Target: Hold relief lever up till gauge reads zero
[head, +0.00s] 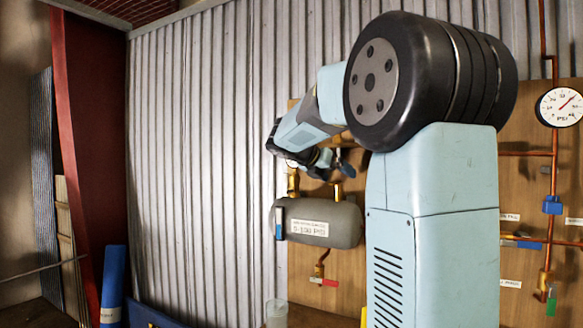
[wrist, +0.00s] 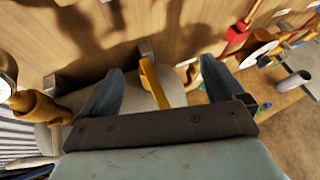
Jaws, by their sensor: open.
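The grey tank (head: 318,222), with a white label, is mounted on the wooden board. Brass fittings (head: 337,191) stand on its top. My gripper (head: 331,172) is just above the tank, partly hidden by my arm in the head view. In the wrist view my gripper (wrist: 162,67) is open. A slim yellow brass-coloured piece (wrist: 152,82) shows between its fingers, apart from both; I cannot tell for sure if it is the relief lever. The round white PSI gauge (head: 559,107) is at the right, its needle pointing up and right, numbers too small to read.
A brass fitting (wrist: 38,105) stands beside the left finger, with part of a white dial at the frame edge. A red-handled valve (head: 323,282) hangs below the tank. Copper pipes with a blue valve (head: 552,205) run at the right. Corrugated wall (head: 200,150) lies left.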

